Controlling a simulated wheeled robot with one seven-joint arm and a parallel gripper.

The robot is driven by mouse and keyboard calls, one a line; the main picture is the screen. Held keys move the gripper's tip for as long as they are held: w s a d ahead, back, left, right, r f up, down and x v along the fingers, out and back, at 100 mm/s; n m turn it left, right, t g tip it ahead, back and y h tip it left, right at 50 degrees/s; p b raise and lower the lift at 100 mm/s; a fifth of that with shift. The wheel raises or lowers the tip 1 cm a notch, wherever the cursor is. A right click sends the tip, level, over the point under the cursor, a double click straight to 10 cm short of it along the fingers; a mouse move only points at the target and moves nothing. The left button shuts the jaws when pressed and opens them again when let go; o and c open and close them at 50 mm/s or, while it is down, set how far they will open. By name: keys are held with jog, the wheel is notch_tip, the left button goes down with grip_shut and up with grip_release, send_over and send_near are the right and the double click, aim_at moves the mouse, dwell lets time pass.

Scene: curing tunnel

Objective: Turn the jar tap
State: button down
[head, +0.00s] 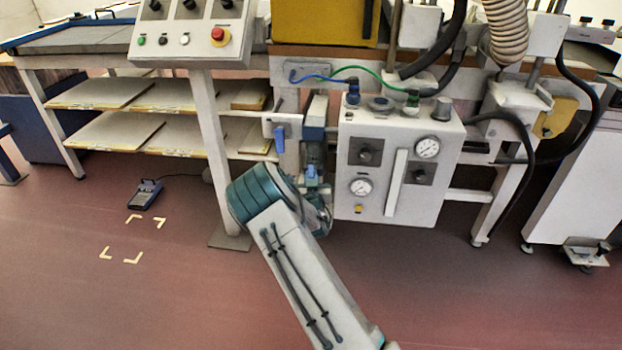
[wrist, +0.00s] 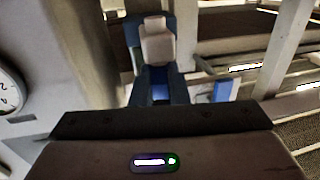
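A blue lever handle (head: 280,138) on a pale plate, which looks like the tap, hangs under the bench left of the grey gauge box. It also shows in the wrist view (wrist: 222,90), right of centre. I cannot make out a separate jar with certainty. A narrow grey and teal part (head: 314,125) stands between lever and box, with a small bright blue piece (head: 311,174) below it.
The gauge box (head: 398,165) stands close on the right; its gauge (wrist: 10,93) shows in the wrist view. A bench leg (head: 217,150) and shelves (head: 105,130) are at left.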

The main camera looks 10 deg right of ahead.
jog(key=shift+d+y, duration=0.15)
jog(key=shift+y, duration=0.25)
jog(key=shift+d+n+g+y+b, duration=0.25)
jog(key=shift+n+y+b, duration=0.45)
jog(key=shift+n+y, duration=1)
jog(key=shift+d+n+g+y+b, duration=0.2)
jog(key=shift+n+y+b, duration=0.7)
jog(key=shift+y, duration=1.4)
jog(key=shift+n, duration=0.3)
jog(key=c, duration=1.4)
grip_release()
jog(key=p+v, duration=0.2)
jog(key=v, duration=1.1)
jog(key=shift+s+d, duration=0.25)
jog(key=shift+s, duration=0.05)
